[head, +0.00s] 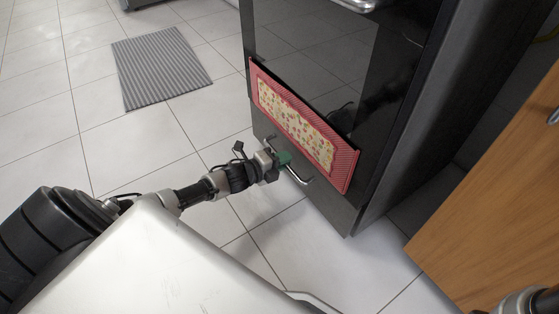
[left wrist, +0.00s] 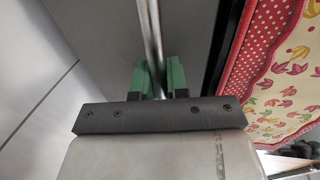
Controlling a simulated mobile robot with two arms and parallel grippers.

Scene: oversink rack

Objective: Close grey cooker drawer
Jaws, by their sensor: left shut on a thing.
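The grey cooker drawer (head: 323,201) is the low front panel of the dark cooker, below the oven door. Its bar handle (head: 299,178) is metal and also runs up the middle of the left wrist view (left wrist: 152,40). My left gripper (head: 283,158) is shut on this handle, with green fingers (left wrist: 160,78) on both sides of the bar. The drawer front (left wrist: 95,40) fills the upper left of the wrist view. How far the drawer stands out cannot be told. My right gripper is not in view; only part of that arm shows at the lower right.
A red patterned towel (head: 340,166) hangs on the black oven door (head: 310,55), just above the drawer. A wooden cabinet (head: 490,200) stands at the right. A grey striped mat (head: 160,68) lies on the tiled floor (head: 110,150). The floor before the cooker is otherwise clear.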

